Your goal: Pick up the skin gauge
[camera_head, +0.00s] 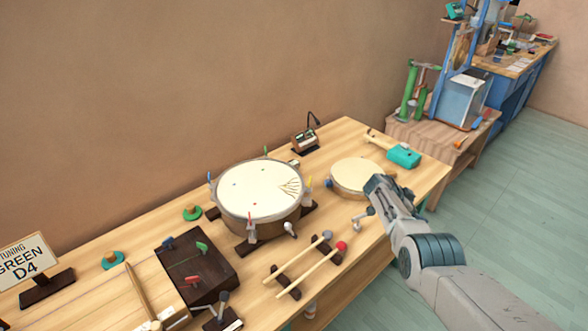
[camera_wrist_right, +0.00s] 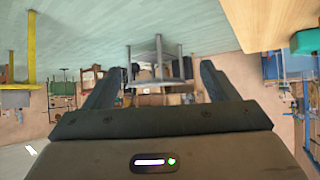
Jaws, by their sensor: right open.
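I cannot tell for sure which object is the skin gauge. A small dark device with a pale face and a bent black arm (camera_head: 305,141) stands at the table's back edge, behind the large drum (camera_head: 258,193). My right gripper (camera_head: 374,186) is over the table's right part, beside the small round pale drum (camera_head: 352,176) and partly in front of it. In the right wrist view its two fingers (camera_wrist_right: 157,85) are spread, with nothing held between them. A small silver piece (camera_head: 362,216) shows just below the gripper. My left gripper is not in view.
A teal mallet (camera_head: 403,156) lies at the right end of the table (camera_head: 432,174). Two sticks (camera_head: 300,265) rest on dark holders at the front. A dark box with coloured pegs (camera_head: 197,268) and a sign (camera_head: 27,259) stand to the left. Open floor lies right of the table.

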